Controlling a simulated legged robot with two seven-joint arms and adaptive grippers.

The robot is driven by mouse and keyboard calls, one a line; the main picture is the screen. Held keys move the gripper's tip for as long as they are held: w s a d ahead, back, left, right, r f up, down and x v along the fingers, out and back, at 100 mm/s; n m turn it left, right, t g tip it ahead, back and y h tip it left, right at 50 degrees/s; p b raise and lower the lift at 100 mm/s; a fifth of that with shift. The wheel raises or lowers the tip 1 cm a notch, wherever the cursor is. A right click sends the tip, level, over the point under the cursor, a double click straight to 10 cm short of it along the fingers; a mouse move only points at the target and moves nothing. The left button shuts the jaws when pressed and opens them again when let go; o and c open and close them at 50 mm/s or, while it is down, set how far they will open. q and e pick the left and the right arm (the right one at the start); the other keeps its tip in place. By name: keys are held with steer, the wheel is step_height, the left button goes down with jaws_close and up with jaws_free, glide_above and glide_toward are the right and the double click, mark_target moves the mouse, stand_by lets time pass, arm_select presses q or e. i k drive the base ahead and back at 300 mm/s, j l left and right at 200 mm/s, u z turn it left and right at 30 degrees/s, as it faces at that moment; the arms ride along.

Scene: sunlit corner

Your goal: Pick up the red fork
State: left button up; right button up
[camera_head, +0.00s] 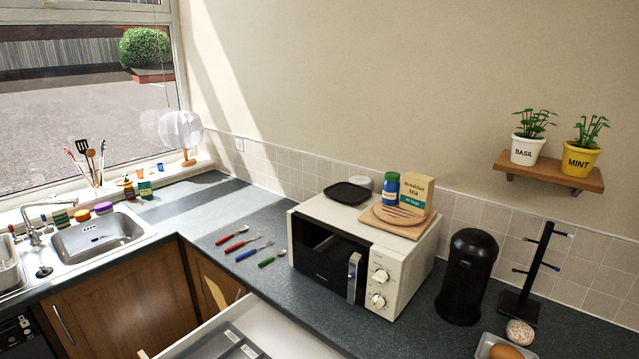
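Two red-handled pieces of cutlery lie side by side on the dark countertop, left of the microwave. One red-handled piece (231,235) is farther back; the other red-handled piece (237,245) is just in front of it. Their heads are too small to tell for certain which is a fork. A blue-handled piece (250,253) with a fork-like head and a green-handled piece (271,259) with a spoon-like head lie beside them. All lie flat and apart, with handles toward the lower left. Neither of my grippers is in view.
A white microwave (340,290) stands close to the right of the cutlery. An open drawer (285,330) juts out below the counter edge. The sink (100,235) is at the left. The countertop (200,212) behind the cutlery is clear. A black canister (466,285) stands farther right.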

mark_target(238, 245)
steer(key=i+j, duration=0.15)
steer(key=j, duration=0.3)
steer(key=i+j+z, duration=0.1)
steer(key=j, duration=0.3)
steer(key=i+j, duration=0.1)
steer(key=j, duration=0.35)
steer(key=i+j+z, duration=0.1)
steer(key=j, duration=0.35)
steer(key=i+j, duration=0.1)
steer(key=j, duration=0.35)
steer(key=i+j, duration=0.1)
steer(key=j, duration=0.35)
steer(key=i+j, duration=0.2)
steer(key=j, duration=0.15)
steer(key=i+j, duration=0.15)
steer(key=j, duration=0.15)
steer(key=i+j+z, duration=0.15)
steer(key=j+z, duration=0.2)
steer(key=i+j+z, duration=0.1)
steer(key=j+z, duration=0.65)
steer(key=j, duration=0.15)
steer(key=i, duration=0.05)
